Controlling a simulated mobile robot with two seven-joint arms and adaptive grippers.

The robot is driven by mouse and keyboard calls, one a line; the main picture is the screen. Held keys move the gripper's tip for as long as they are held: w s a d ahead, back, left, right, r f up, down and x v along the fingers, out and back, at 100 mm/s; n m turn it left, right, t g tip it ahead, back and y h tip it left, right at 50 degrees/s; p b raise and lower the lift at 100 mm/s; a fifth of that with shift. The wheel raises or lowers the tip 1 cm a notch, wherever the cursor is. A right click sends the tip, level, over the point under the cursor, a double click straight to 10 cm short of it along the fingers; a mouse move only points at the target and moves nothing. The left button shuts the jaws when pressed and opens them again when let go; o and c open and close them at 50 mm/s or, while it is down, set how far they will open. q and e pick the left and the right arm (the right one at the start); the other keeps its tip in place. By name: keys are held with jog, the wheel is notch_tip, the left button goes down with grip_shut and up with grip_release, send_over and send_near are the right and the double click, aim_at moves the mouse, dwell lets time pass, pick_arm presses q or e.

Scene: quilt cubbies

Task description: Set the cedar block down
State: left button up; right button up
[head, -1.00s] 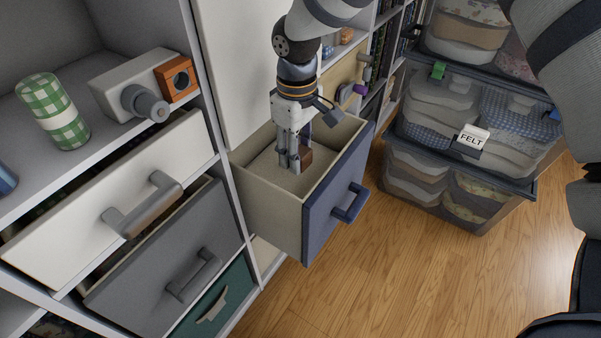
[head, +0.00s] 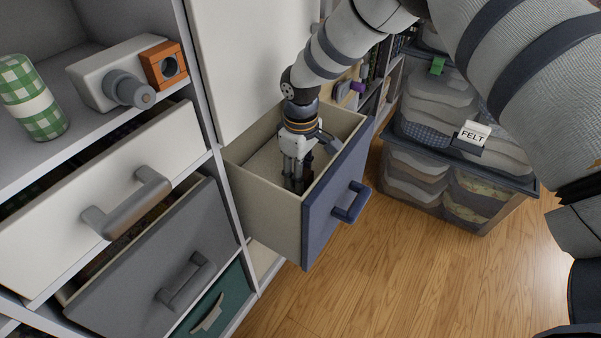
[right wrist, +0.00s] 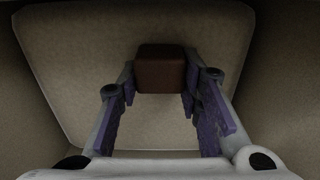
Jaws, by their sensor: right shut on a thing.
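The cedar block (right wrist: 161,68) is a small dark reddish-brown cube. In the right wrist view my right gripper (right wrist: 160,88) is shut on it, with a finger pad at each side. In the head view my right gripper (head: 297,184) points down inside the open drawer with the blue front (head: 335,206). The block shows there only as a dark patch (head: 308,170) beside the fingers, mostly hidden. A pale panel (right wrist: 85,50) lies below the block in the drawer. I cannot tell whether the block touches it. My left gripper is not in view.
The drawer's beige side wall (head: 262,206) and blue front stand close around the gripper. White (head: 60,235) and grey (head: 150,275) drawers are partly open at left. Clear bins with a FELT label (head: 473,135) stand at right. The wooden floor (head: 400,275) in front is clear.

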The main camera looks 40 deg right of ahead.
jog(key=o, duration=0.8)
jog(key=shift+f, duration=0.15)
jog(key=shift+o, duration=0.2)
notch_tip(320, 180, up, 12)
jog(key=p, duration=0.2)
jog(key=shift+r, duration=0.2)
jog(key=shift+f, duration=0.1)
